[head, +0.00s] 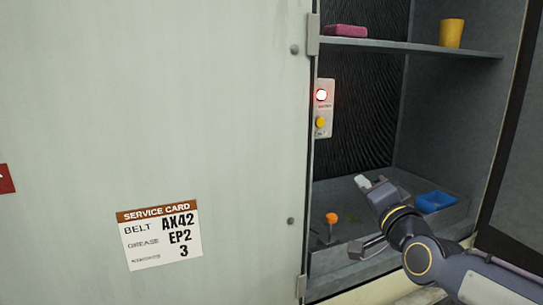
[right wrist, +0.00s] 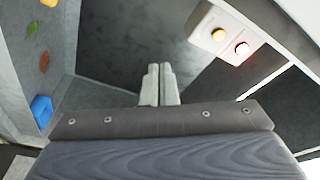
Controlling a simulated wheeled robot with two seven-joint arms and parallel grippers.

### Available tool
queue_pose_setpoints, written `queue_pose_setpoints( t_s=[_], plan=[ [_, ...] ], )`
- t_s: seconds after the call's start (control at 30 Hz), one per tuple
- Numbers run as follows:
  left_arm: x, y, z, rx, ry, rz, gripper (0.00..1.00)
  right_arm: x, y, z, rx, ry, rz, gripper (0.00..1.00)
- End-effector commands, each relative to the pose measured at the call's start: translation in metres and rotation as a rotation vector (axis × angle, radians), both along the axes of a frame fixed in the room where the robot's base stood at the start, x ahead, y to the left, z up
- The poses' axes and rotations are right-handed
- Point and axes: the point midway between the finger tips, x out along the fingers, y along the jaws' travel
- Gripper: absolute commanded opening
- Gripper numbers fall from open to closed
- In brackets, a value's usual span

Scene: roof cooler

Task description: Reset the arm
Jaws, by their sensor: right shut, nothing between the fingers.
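My right gripper (head: 362,182) reaches into the open cabinet from the lower right, above the cabinet's lower tray. In the right wrist view its two pale fingers (right wrist: 160,85) are together with nothing between them. The fingertips stand apart from the white control box (head: 324,108), which is on the cabinet's left inner side. The box has a lit red light (head: 321,95) above a yellow button (head: 320,122). The box also shows at the upper right of the right wrist view (right wrist: 225,36). My left gripper is out of view.
A shelf (head: 425,48) holds a pink block (head: 346,30) and a yellow cup (head: 451,33). Below are a blue tray (head: 435,199) and an orange-topped item (head: 331,218). A large pale panel (head: 180,110) with a service card (head: 160,236) fills the left. A dark door edge stands right.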

Motion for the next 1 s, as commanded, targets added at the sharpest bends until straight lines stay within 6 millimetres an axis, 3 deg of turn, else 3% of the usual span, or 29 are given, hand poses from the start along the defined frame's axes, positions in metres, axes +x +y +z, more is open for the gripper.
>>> queue_pose_setpoints(
  t_s=[0.03,0.1,0.3,0.5,0.6,0.7,1.0],
  plan=[
    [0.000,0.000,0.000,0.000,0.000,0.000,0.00,-0.027,-0.011,-0.028,-0.072,0.108,0.015,0.00],
    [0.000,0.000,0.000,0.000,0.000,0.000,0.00,-0.062,-0.014,-0.069,-0.179,0.255,0.064,0.00],
    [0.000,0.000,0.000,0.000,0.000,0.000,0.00,-0.174,-0.008,-0.172,-0.434,0.601,0.252,0.00],
    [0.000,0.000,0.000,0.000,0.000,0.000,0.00,-0.264,0.004,-0.240,-0.589,0.824,0.436,0.00],
    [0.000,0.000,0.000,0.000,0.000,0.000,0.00,-0.290,0.008,-0.257,-0.625,0.883,0.495,0.00],
    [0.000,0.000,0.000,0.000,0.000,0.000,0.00,-0.301,0.010,-0.264,-0.641,0.910,0.523,0.00],
    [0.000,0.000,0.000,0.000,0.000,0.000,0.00,-0.303,0.010,-0.265,-0.643,0.914,0.529,0.00]
  ],
)
